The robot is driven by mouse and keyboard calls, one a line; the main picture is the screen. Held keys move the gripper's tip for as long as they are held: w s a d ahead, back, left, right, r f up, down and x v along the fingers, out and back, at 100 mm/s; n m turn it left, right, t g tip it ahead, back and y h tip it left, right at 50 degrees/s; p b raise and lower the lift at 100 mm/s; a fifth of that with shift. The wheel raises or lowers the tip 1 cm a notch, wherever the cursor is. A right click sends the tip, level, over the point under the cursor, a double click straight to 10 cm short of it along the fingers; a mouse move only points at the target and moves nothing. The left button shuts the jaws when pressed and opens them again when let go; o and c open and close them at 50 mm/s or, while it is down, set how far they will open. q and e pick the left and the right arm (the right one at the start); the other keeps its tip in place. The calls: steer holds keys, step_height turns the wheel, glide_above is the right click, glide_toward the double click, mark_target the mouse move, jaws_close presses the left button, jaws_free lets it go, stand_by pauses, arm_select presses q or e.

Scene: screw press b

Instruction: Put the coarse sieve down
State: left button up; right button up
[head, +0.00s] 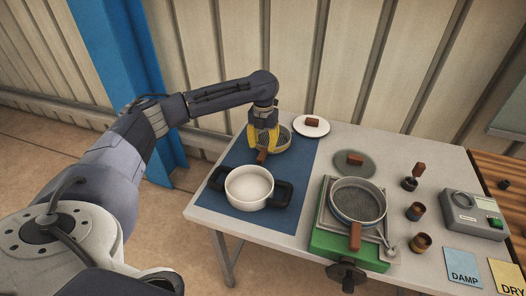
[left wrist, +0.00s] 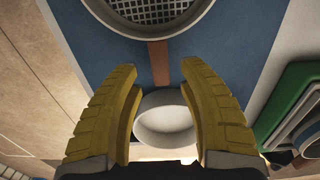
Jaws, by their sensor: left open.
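The coarse sieve (head: 284,137), a round pan with an open mesh and a brown handle, lies on the blue mat (head: 238,150) at the back left of the table. In the left wrist view the sieve's mesh (left wrist: 150,8) shows at the top, with its handle (left wrist: 158,52) pointing down between my fingertips. My left gripper (head: 263,146) has yellow fingers, open, one on each side of the handle with gaps; it also shows in the left wrist view (left wrist: 160,68). My right gripper is not in view.
A white pot (head: 249,184) with dark handles stands in front on the mat. A second sieve (head: 358,201) with finer mesh rests on the green press (head: 330,244). A white plate (head: 311,126), a grey disc (head: 354,164), small brown cups and a grey device (head: 474,213) stand further right.

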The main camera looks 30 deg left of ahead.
arm_select(q)
step_height(320, 180, up, 7)
stand_by(0.4)
steer(key=shift+r, duration=0.1)
